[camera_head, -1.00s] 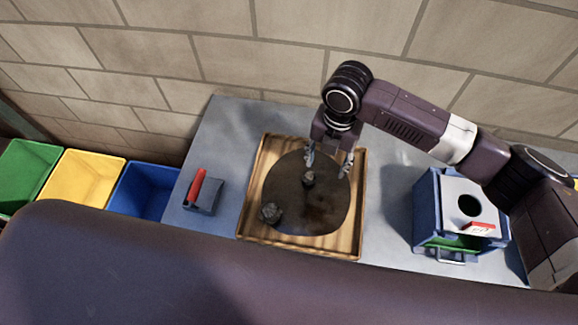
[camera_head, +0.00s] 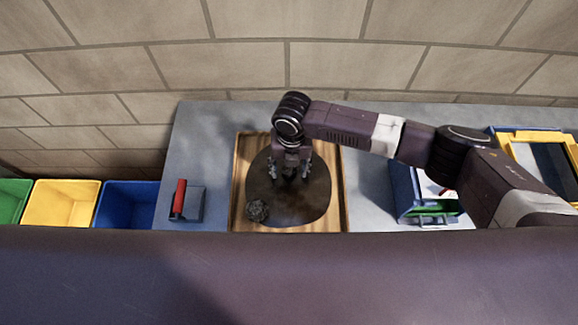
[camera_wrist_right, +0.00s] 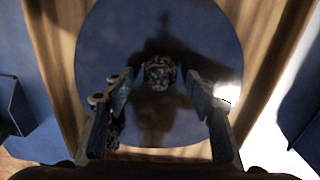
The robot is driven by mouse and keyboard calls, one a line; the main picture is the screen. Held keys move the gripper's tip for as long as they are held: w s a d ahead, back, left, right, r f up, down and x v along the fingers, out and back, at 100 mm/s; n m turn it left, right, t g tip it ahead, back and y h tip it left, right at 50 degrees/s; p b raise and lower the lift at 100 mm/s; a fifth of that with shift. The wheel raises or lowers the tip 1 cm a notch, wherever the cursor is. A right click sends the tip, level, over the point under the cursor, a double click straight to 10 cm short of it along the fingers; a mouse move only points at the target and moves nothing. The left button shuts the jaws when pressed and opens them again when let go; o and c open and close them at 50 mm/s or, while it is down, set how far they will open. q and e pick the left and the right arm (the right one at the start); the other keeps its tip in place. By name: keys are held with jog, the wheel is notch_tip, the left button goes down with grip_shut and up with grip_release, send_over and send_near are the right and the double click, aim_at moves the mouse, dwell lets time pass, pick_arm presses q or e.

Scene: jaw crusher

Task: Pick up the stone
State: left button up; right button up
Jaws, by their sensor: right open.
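A rough grey stone (camera_wrist_right: 160,72) lies on the dark round surface (camera_head: 318,200) inside a wooden tray (camera_head: 238,185). In the right wrist view it sits between the fingertips, with gaps on both sides. My right gripper (camera_head: 290,174) is open and points down over this stone; in the head view the gripper mostly hides it. A second, larger-looking stone (camera_head: 257,210) lies near the front left of the dark surface. In the right wrist view a dark rough patch, probably this stone, shows partly behind the left finger. My left gripper is not in view.
Green, yellow (camera_head: 62,203) and blue bins (camera_head: 127,205) stand further left. A blue container (camera_head: 405,195) is to the right, partly behind my arm. A brick wall (camera_head: 250,65) stands behind the grey table.

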jog(key=c, duration=1.3)
